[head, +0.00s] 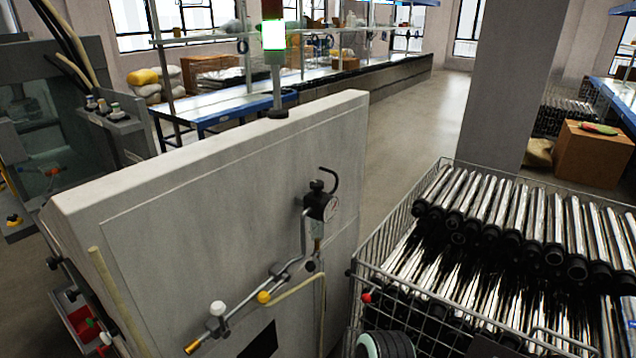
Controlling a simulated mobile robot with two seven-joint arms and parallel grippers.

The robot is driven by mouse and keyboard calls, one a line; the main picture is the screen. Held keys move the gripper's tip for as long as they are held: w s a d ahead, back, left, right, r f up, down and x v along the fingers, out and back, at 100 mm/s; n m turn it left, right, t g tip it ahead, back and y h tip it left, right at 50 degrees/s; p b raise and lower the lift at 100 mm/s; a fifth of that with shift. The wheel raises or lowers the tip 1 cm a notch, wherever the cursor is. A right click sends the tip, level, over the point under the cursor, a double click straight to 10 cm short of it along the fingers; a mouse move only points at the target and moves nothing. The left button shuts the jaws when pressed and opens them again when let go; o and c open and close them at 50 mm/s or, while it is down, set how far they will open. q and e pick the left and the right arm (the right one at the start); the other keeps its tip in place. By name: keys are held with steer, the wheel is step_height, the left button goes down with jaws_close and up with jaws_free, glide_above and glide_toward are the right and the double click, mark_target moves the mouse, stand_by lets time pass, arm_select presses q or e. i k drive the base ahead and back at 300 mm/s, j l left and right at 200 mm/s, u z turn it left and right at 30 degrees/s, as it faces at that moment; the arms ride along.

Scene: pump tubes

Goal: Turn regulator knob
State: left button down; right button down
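The regulator (320,206) is mounted on the grey side panel of a machine cabinet, near the middle of the head view. It has a small round gauge on its right side and a clear bowl below. A small black knob (316,186) sits on its top, beside a curved black hose. A metal pipe runs from the regulator down to the left. Neither of my grippers shows in the head view, and nothing is seen touching the knob.
The cabinet (200,190) fills the left and middle. Its pipe carries a white knob (217,308) and a yellow knob (263,297). A wire basket (400,235) full of shiny tubes stands close on the right. A pillar (512,90) rises behind; open floor (405,140) lies beyond the cabinet.

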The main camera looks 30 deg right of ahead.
mark_target(317, 186)
steer(key=l+z, duration=0.25)
steer(key=l, duration=1.45)
